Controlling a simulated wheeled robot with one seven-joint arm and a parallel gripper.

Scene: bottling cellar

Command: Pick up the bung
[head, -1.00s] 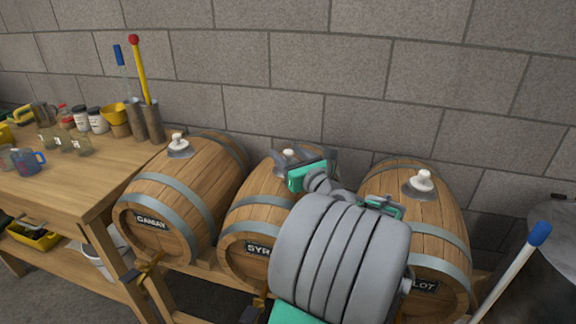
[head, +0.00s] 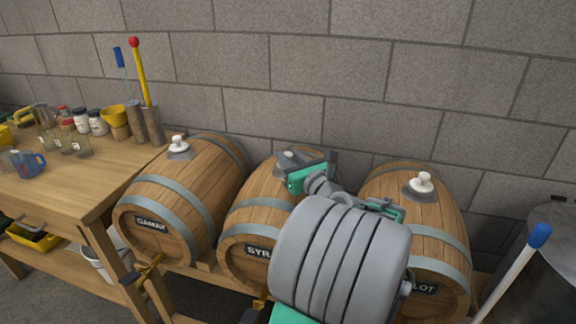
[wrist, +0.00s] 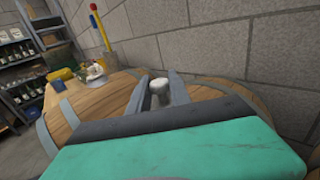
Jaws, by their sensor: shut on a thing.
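Three wooden barrels lie in a row, each with a white bung on top. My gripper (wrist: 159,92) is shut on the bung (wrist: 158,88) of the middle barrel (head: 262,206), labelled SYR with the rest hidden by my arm. In the wrist view the white bung stands between the two grey fingers, above the barrel's curved wood. In the head view this bung (head: 289,154) shows only in part beside my gripper, at the barrel's top. I cannot tell whether it is still seated in its hole.
The GAMAY barrel (head: 185,192) with its bung (head: 178,142) is at left, close by. The right barrel (head: 430,215), its label partly hidden, has a bung (head: 421,182). A wooden bench (head: 85,195) with jars stands further left. A block wall (head: 350,80) rises behind.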

